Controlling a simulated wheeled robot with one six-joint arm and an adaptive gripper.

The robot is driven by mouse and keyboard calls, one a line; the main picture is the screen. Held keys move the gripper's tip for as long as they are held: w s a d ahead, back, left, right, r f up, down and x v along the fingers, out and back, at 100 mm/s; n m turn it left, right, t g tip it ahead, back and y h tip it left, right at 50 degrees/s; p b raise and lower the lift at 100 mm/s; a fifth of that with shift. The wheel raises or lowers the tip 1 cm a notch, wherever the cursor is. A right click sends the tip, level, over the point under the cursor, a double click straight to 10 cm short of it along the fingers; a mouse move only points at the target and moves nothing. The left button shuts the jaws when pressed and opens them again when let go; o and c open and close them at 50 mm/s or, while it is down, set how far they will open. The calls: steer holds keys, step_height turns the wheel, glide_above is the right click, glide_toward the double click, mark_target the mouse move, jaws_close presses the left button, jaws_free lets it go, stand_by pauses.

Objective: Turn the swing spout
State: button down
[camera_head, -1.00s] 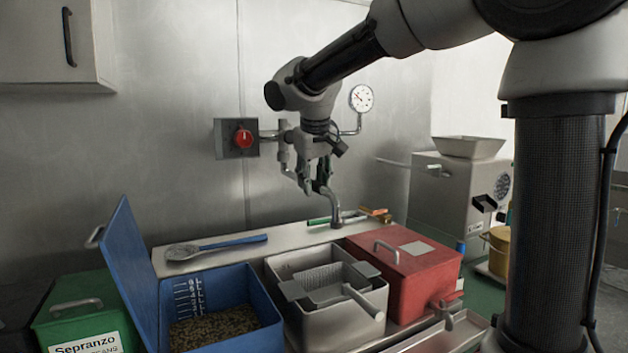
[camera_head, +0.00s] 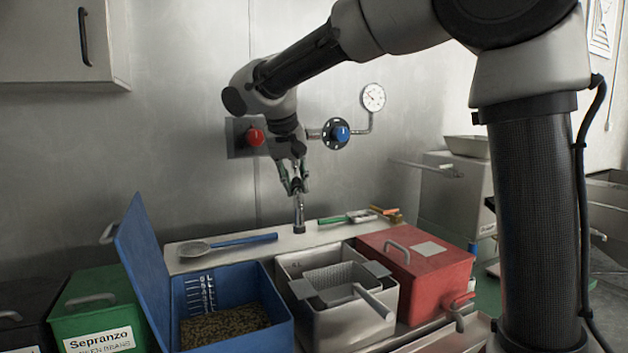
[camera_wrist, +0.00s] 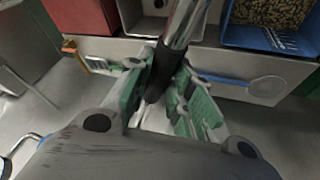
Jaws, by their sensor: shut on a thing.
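The swing spout (camera_head: 299,213) is a chrome pipe. Its lower part shows below my gripper (camera_head: 295,187) in the head view, over the pale ledge behind the bins. The rest of it there is hidden behind my gripper and wrist. In the wrist view the chrome spout (camera_wrist: 186,22) runs down from the top edge to a dark section between the green-padded fingers of my gripper (camera_wrist: 163,85). My gripper is shut on the spout, with one finger on each side of it.
A red knob (camera_head: 255,137), blue knob (camera_head: 340,134) and gauge (camera_head: 373,97) are on the wall behind. Below stand an open blue bin of beans (camera_head: 195,293), a grey bin (camera_head: 352,326) and a red box (camera_head: 425,262). A blue-handled spoon (camera_head: 243,242) and green-handled brush (camera_head: 345,218) lie on the ledge.

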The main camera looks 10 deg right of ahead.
steer(key=w+a+m+g+h, duration=0.1)
steer(key=w+a+m, duration=0.3)
steer(key=a, duration=0.5)
steer(key=shift+m+g+h, duration=0.3)
steer(key=shift+m+g, duration=0.1)
steer(key=shift+m, duration=0.3)
steer(key=c, duration=1.3)
jaws_free()
steer(key=shift+a+r, duration=0.1)
steer(key=v, duration=1.1)
steer(key=shift+s+a+r, duration=0.1)
steer(key=shift+a+r, duration=0.05)
steer(key=shift+r, duration=0.2)
